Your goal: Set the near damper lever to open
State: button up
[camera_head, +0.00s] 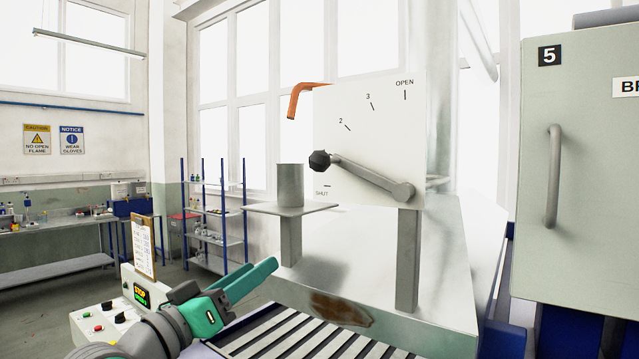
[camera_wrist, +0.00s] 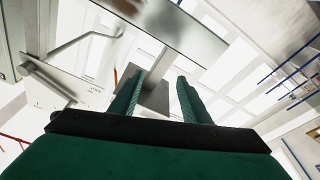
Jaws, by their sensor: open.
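The damper lever (camera_head: 372,176) is a grey bar with a black round knob (camera_head: 320,160), pivoted at the lower right of a white dial plate (camera_head: 375,130). It points left and slightly up, between the SHUT and 2 marks; OPEN is straight above the pivot. My gripper (camera_head: 262,275) has teal fingers, is open and empty, and is below and left of the lever, apart from it. In the wrist view, my gripper's fingers (camera_wrist: 160,82) stand apart with nothing held between them. A grey bar on a white plate at the left there looks like the lever (camera_wrist: 50,82).
An orange bent handle (camera_head: 305,90) juts from behind the plate's upper left. A grey cylinder (camera_head: 289,185) stands on a small post-mounted shelf (camera_head: 300,210) left of the plate. A cabinet marked 5 (camera_head: 580,190) stands at the right. A slatted surface (camera_head: 310,340) lies below.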

jog(key=s+d+r+m+g+h, duration=0.25)
jog(key=s+r, duration=0.35)
jog(key=r, duration=0.5)
jog(key=m+g, duration=0.2)
jog(key=m, duration=0.2)
send_near(310, 160)
jog(key=d, duration=0.1)
jog(key=shift+y, duration=0.35)
jog(key=x, duration=0.9)
jog(key=shift+w+d+r, duration=0.1)
jog(key=shift+w+r, duration=0.1)
jog(key=shift+w, duration=0.15)
jog(key=shift+w+d, duration=0.35)
jog(key=shift+d, duration=0.2)
jog(key=shift+w, duration=0.1)
jog(key=c, duration=1)
jog(key=shift+a, duration=0.1)
grip_shut()
